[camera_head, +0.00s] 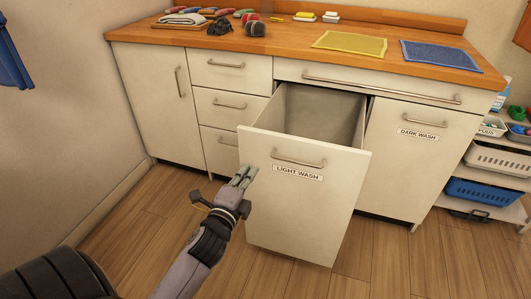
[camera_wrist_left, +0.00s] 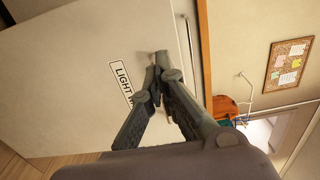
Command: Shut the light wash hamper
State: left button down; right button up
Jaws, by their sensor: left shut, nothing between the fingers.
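The light wash hamper (camera_head: 301,190) is a white pull-out drawer with a bar handle (camera_head: 299,160) and a "LIGHT WASH" label. It stands pulled well out of the counter, and its inside looks empty from here. My left gripper (camera_head: 246,171) is shut and empty at the left part of the hamper's front, left of the handle and label. In the left wrist view, the gripper (camera_wrist_left: 158,62) is in front of the hamper's front panel (camera_wrist_left: 80,70), partly covering the label. I cannot tell whether its tips touch the panel. My right gripper is not in view.
The dark wash front (camera_head: 410,155) to the right is closed. The wooden counter (camera_head: 290,42) above holds folded cloths, rolled items, a yellow mat (camera_head: 349,42) and a blue mat (camera_head: 440,55). A shelf with baskets (camera_head: 485,190) stands at far right. The floor in front is clear.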

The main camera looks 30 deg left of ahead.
aim_at(266, 142)
pick_arm(q)
jog(key=b+x, duration=0.1)
jog(key=x, duration=1)
jog(key=shift+d+b, duration=0.1)
jog(key=shift+b, duration=0.25)
jog(key=shift+w, duration=0.35)
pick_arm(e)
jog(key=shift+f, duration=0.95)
